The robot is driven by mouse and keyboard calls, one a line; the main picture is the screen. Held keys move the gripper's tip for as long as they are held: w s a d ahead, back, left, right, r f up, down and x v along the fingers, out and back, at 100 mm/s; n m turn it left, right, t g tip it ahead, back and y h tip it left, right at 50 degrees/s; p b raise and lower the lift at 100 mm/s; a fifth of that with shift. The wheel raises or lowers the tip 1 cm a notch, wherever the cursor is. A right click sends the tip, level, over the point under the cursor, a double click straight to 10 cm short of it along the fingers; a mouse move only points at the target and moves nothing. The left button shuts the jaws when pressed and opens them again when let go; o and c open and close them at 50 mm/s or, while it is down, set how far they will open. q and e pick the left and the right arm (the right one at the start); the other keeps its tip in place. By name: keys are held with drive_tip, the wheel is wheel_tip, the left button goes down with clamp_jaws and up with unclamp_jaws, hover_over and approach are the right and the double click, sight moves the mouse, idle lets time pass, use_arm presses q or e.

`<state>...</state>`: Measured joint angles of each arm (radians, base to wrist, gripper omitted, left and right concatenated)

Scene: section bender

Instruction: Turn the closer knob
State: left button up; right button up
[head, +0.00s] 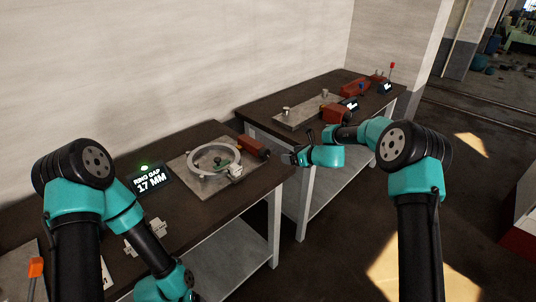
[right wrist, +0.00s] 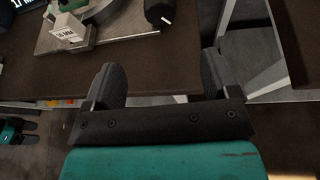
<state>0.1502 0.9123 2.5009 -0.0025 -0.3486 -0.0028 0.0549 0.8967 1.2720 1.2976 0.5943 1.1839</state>
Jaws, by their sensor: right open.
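The closer ring fixture (head: 213,160) sits on the near table, with a red housing (head: 249,146) at its right end. A black knob (head: 265,154) is on the end of that housing. In the right wrist view the black knob (right wrist: 158,11) shows a white mark and lies beyond my fingertips. My right gripper (head: 288,157) is open and empty, just right of the knob and apart from it; it also shows in the right wrist view (right wrist: 160,75). My left arm (head: 165,286) hangs low at the near table's front; its fingers are not clear.
A display (head: 149,179) reading "RING GAP 17 MM" stands left of the ring. A small white block (head: 235,172) marks the fixture's front. A second table (head: 262,117) behind holds another fixture with red housings (head: 334,112) and small screens. A gap separates the tables.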

sight(267, 153)
drive_tip(key=x, duration=1.3)
drive_tip(key=shift+w+a+f, duration=0.2)
drive_tip(key=shift+a, duration=0.05)
drive_tip(key=shift+c, duration=0.4)
drive_tip(key=c, duration=0.8)
drive_tip(key=shift+c, duration=0.2)
drive_tip(key=shift+n, duration=0.3)
drive_tip(key=shift+h, duration=0.3)
drive_tip(key=o, duration=0.9)
